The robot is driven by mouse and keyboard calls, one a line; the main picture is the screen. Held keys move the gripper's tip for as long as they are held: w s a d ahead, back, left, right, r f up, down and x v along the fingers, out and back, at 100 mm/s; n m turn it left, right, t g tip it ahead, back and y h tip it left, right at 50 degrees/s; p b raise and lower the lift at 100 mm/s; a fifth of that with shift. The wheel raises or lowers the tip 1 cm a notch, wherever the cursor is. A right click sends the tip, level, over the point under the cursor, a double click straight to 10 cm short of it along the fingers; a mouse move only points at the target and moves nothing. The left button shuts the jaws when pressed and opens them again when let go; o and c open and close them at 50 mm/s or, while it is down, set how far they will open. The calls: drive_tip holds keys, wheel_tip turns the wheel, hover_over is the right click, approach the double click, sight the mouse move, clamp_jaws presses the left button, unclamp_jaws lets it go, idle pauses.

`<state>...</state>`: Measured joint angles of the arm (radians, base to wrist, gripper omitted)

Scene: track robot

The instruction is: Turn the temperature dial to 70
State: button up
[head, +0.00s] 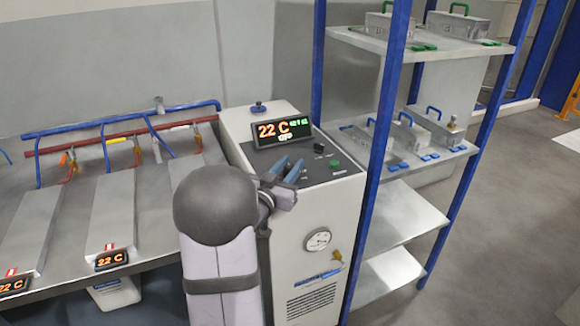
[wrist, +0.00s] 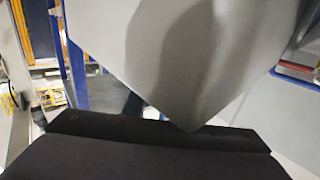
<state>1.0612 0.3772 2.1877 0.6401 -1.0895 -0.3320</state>
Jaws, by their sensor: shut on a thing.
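The control cabinet (head: 250,130) stands in the middle of the head view with a dark panel on its sloped top. Its display (head: 284,130) reads 22 C in orange, with smaller green and white text beside and below. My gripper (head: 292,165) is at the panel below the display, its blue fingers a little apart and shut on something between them. The temperature dial is hidden there by the fingers, so its pointer and scale cannot be read. The wrist view shows a pale grey surface (wrist: 190,50) with a shadow, and a dark block across the bottom; no dial is visible.
A black knob (head: 319,148) and a green button (head: 333,163) sit right of my fingers. A blue-framed shelf (head: 400,212) with metal boxes stands close on the right. A bench (head: 60,275) with pipes, plates and small 22 C displays lies on the left.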

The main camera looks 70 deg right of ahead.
sight(288, 169)
drive_tip(key=o, duration=1)
drive_tip(key=shift+r, duration=0.1)
drive_tip(key=shift+o, duration=0.2)
drive_tip(key=shift+a, duration=0.15)
drive_tip(key=shift+w+a+b, duration=0.15)
drive_tip(key=shift+a+b, duration=0.25)
drive_tip(key=shift+a, duration=3.15)
